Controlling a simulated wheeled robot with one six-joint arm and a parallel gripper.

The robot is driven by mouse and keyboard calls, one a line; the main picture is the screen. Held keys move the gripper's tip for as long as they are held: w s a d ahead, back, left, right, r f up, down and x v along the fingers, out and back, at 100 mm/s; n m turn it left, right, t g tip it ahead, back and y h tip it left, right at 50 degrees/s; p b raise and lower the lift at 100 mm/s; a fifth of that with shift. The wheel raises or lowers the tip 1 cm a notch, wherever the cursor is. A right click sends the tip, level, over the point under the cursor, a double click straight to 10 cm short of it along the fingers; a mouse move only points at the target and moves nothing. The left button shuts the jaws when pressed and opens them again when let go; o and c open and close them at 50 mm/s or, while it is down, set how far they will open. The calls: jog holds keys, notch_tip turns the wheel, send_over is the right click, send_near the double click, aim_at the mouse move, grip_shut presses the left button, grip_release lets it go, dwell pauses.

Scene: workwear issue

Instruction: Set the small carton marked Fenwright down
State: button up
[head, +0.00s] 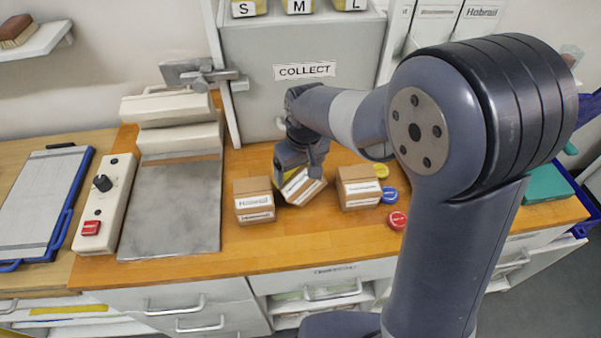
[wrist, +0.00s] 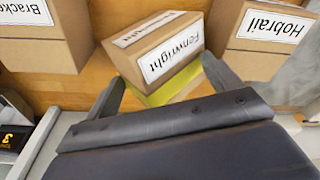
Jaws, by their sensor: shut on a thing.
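The small brown carton marked Fenwright (wrist: 165,48) is between the two fingers of my gripper (wrist: 168,85) in the wrist view. My gripper is shut on it. In the head view the held carton (head: 304,187) is tilted, just below my gripper (head: 300,172), over the wooden counter (head: 300,235). I cannot tell whether its lower edge touches the counter. A yellow-green surface (wrist: 172,90) shows beside the carton near the fingers.
One carton (head: 253,201) stands close left of the held one, another (head: 358,187) to its right. The wrist view shows a carton marked Hobrail (wrist: 262,45) and one whose label begins Bracke (wrist: 45,45). Yellow, blue and red discs (head: 397,220) lie at right. Counter in front is clear.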

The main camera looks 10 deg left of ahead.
notch_tip(320, 180, up, 7)
jog(key=shift+d+f, duration=0.1)
jog(key=shift+f, duration=0.1)
grip_shut()
jog(key=o, duration=1.1)
grip_release()
jog(key=shift+r, duration=0.1)
